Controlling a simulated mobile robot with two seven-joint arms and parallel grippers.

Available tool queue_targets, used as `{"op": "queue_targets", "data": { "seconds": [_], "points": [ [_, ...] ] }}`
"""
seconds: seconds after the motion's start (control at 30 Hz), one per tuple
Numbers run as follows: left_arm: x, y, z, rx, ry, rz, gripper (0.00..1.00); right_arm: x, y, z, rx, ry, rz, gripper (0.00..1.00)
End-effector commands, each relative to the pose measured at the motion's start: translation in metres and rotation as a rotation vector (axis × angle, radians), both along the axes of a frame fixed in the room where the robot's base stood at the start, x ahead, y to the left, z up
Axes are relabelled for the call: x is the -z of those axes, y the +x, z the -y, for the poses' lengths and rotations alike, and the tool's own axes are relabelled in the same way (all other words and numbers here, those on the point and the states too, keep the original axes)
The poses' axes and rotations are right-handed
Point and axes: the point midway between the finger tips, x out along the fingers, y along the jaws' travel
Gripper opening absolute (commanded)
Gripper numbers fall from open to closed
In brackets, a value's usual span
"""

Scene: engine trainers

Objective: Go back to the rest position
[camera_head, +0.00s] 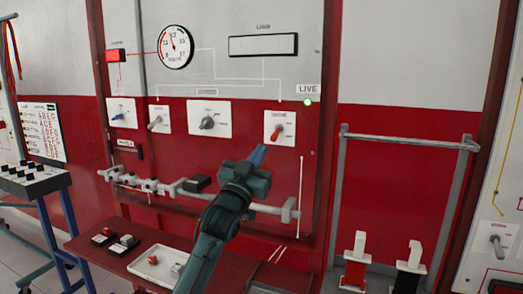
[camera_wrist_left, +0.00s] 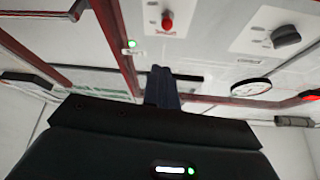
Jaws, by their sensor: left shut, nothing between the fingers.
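My left gripper (camera_head: 258,155) is raised in front of the lower part of the upright engine trainer panel (camera_head: 180,203). Its blue fingers are together, with nothing between them. They point up and lie just below and left of the red-handled switch (camera_head: 278,130) in the head view. In the left wrist view the closed fingers (camera_wrist_left: 162,85) show at the middle, and the red knob (camera_wrist_left: 167,22) is above them, apart from the fingertips. A green light (camera_head: 308,102) glows beside the word LIVE. My right gripper is not in view.
A grey rail (camera_head: 258,207) runs across the panel behind my left arm. A red shelf (camera_head: 100,258) below holds a white tray (camera_head: 140,263) and small blocks. A grey frame (camera_head: 410,140) and red and black connectors (camera_head: 355,270) stand at right. A button box (camera_head: 30,181) is at left.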

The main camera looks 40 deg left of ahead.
Motion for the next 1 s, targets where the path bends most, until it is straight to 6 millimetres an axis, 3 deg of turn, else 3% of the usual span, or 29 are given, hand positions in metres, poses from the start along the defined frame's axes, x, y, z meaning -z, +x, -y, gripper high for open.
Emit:
{"op": "queue_targets", "data": {
  "seconds": [0.47,0.57,0.67,0.77,0.87,1.0],
  "points": [
    [0.0,0.0,0.0,0.0,0.0,0.0,0.0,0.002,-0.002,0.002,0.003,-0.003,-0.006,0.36],
    [0.009,0.001,0.005,0.007,0.0,-0.022,0.0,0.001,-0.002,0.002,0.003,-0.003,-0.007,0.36],
    [0.042,0.003,0.02,0.033,0.002,-0.096,0.0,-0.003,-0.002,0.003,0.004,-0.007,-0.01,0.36],
    [0.098,-0.003,0.048,0.078,0.002,-0.223,0.0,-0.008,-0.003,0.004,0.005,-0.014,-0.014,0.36],
    [0.165,-0.021,0.082,0.134,-0.006,-0.376,0.0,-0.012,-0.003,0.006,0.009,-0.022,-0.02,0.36],
    [0.25,-0.067,0.13,0.214,-0.026,-0.584,0.0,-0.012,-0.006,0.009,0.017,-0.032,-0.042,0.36]
  ]
}}
